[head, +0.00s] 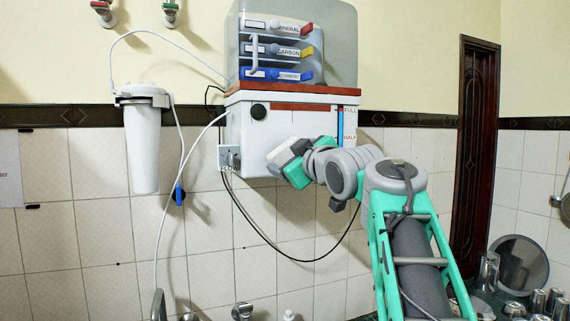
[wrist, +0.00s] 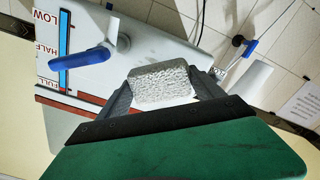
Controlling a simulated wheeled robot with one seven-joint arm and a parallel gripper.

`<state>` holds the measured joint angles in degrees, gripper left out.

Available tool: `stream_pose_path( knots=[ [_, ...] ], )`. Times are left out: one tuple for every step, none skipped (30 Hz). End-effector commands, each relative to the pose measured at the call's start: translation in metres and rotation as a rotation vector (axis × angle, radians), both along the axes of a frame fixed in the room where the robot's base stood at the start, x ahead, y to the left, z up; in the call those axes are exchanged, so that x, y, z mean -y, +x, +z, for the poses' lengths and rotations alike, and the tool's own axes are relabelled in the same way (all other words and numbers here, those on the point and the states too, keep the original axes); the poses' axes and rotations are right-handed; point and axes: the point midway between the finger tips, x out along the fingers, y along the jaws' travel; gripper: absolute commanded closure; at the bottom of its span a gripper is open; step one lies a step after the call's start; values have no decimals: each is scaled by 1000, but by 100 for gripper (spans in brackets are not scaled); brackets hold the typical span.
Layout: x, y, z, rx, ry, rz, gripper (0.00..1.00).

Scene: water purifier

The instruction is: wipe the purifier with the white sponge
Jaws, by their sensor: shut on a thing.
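The purifier (head: 255,130) is a white wall unit with a clear upper housing. Its white front also shows in the wrist view (wrist: 155,45), beside the blue level strip. My gripper (head: 290,160) is in front of the lower front of the purifier. In the wrist view my gripper (wrist: 163,88) has its two dark fingers shut on the white sponge (wrist: 162,80), a rough-textured block. In the head view the sponge (head: 280,156) shows as a pale block at the gripper's end. I cannot tell whether the sponge touches the purifier's surface.
A blue tap lever (wrist: 80,57) sticks out from the purifier close to my gripper. A white filter canister (head: 143,145) with hoses hangs on the left. A black cable loops below the purifier. Several metal cups (head: 538,301) and a round plate (head: 519,264) stand at lower right.

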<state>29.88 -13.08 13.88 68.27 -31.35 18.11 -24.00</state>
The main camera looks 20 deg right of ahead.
Motion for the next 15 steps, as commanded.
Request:
stream_pose_path(
  knots=[
    [0, -7, -2, 2, -2, -2, 56],
    [0, -10, -2, 2, -1, -2, 56],
    [0, -13, -1, 1, -1, -2, 56],
    [0, -14, -1, 1, -1, -2, 56],
    [0, -15, -1, 1, -1, -2, 56],
    [-1, -16, 0, 1, -1, 1, 56],
    [-1, -16, 0, 1, -1, 1, 56],
    [-1, -16, 0, 0, -1, 1, 56],
    [-1, -16, 1, 0, -1, 1, 56],
    [-1, -16, 1, 0, -1, 1, 56],
    [-1, -16, 1, 0, -1, 1, 56],
    [-1, -16, 1, 0, -1, 1, 56],
    [-1, -16, 1, 1, -1, 1, 56],
    [-1, -17, 1, 1, -1, 1, 56],
    [-1, -19, 0, 1, -1, 0, 56]
  ],
)
